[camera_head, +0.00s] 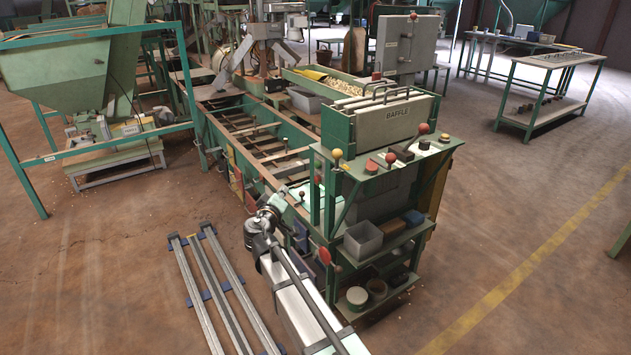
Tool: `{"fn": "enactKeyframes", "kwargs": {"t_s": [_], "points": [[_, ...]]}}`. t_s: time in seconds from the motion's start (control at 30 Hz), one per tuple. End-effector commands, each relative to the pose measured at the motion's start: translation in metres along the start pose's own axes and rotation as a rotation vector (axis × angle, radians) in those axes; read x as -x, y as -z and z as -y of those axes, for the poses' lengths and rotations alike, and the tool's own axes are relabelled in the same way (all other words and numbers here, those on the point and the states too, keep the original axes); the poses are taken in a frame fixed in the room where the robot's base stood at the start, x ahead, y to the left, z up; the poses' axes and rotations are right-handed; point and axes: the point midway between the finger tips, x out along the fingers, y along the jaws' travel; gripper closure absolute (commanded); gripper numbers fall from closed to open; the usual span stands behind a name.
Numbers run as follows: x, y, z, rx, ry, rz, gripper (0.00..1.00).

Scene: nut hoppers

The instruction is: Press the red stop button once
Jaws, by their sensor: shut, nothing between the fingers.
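Several red parts show on the green machine. I cannot tell for sure which is the stop button. My arm comes up from the bottom of the picture to the machine's left side. My gripper (299,236) is small and dark there, shut and empty, close to the machine's side. Whether it touches anything is unclear.
A panel marked BAFFLE (397,114) stands above the shelf. A yellow-topped lever (337,154) rises at the shelf's left corner. A grey bin (363,240) is on the lower shelf. Metal rails (213,290) lie on the floor left of my arm.

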Motion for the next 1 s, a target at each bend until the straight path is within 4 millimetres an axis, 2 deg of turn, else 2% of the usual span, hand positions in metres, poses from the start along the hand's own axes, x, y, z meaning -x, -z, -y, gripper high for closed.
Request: {"fn": "enactKeyframes", "kwargs": {"t_s": [0.27, 0.7, 1.0], "points": [[-0.015, -0.009, -0.012, -0.001, -0.001, 0.002, 1.0], [-0.051, -0.038, -0.036, 0.0, -0.001, 0.001, 1.0], [-0.061, -0.044, -0.044, -0.001, 0.0, 0.001, 1.0]]}}
